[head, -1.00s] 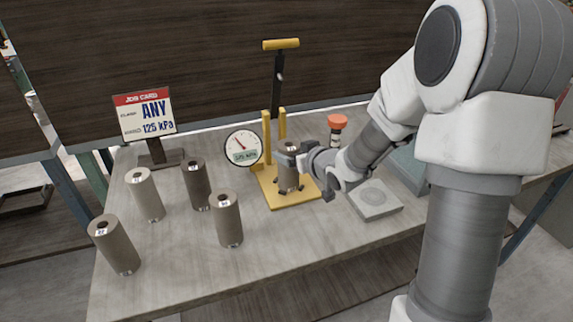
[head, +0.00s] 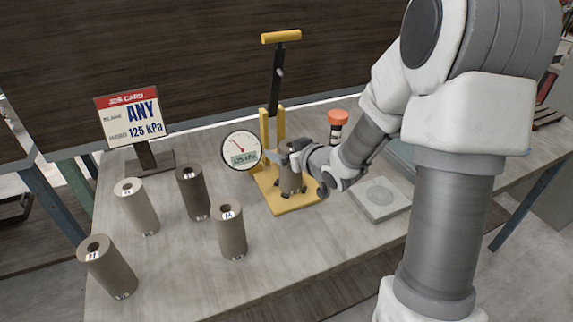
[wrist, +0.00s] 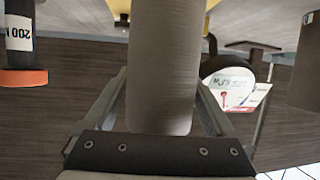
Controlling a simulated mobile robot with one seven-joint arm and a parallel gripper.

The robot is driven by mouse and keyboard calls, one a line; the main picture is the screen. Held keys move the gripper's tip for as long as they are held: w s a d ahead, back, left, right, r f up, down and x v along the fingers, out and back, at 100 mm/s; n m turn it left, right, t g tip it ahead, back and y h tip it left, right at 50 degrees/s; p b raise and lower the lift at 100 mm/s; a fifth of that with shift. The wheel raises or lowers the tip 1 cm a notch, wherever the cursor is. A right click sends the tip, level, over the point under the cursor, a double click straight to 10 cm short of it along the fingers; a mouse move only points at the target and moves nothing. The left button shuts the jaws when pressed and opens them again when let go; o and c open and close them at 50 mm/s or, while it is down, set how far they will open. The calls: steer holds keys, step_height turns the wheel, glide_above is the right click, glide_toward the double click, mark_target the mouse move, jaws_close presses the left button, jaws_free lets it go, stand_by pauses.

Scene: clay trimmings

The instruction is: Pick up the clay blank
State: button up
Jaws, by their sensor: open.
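A grey-brown cylindrical clay blank (head: 290,182) stands upright on the yellow stand (head: 295,203) with the upright lever. My gripper (head: 287,158) is at this blank's upper part, its fingers open on either side. In the wrist view the blank (wrist: 163,70) fills the middle between my open fingers (wrist: 163,100); I cannot tell whether either finger touches it. Several more blanks stand upright at the left: a pale one (head: 139,208), a dark one (head: 193,193), a brown one (head: 230,233) and a front-left one (head: 108,268). Their tops carry small labels, too small to read surely.
A job card (head: 133,117) says ANY, 125 kPa. The table front (head: 270,265) is clear.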

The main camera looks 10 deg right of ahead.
jaws_close()
steer(key=shift+r, duration=0.15)
stand_by(0.5)
